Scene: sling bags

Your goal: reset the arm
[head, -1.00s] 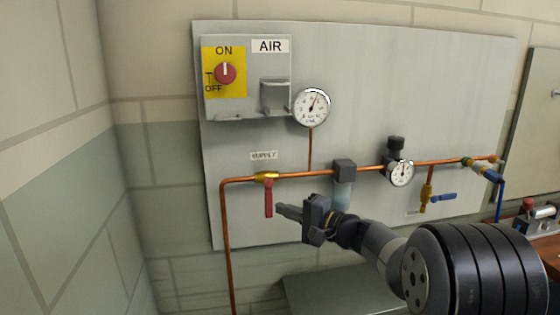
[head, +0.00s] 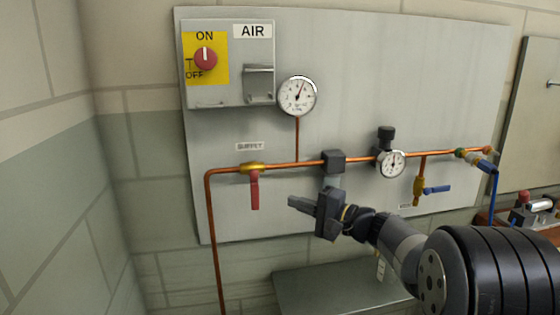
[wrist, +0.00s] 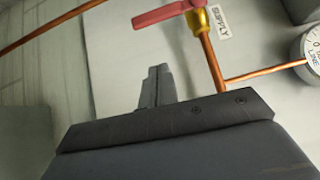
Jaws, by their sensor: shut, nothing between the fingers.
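My gripper (head: 301,205) is in front of the grey wall panel in the head view, to the right of the red supply valve handle (head: 255,190) and apart from it. Its fingers are shut with nothing between them, and they point left. In the wrist view the closed fingers (wrist: 154,88) show below the red handle (wrist: 165,14), with a gap between. The red handle hangs straight down from the brass valve body on the copper pipe.
The copper pipe (head: 209,240) runs across the panel (head: 420,70) behind my gripper. A round gauge (head: 297,96), a regulator gauge (head: 391,164) and a blue-handled valve (head: 436,189) are fixed there. A grey surface (head: 330,290) lies below. The red knob (head: 205,58) points to ON.

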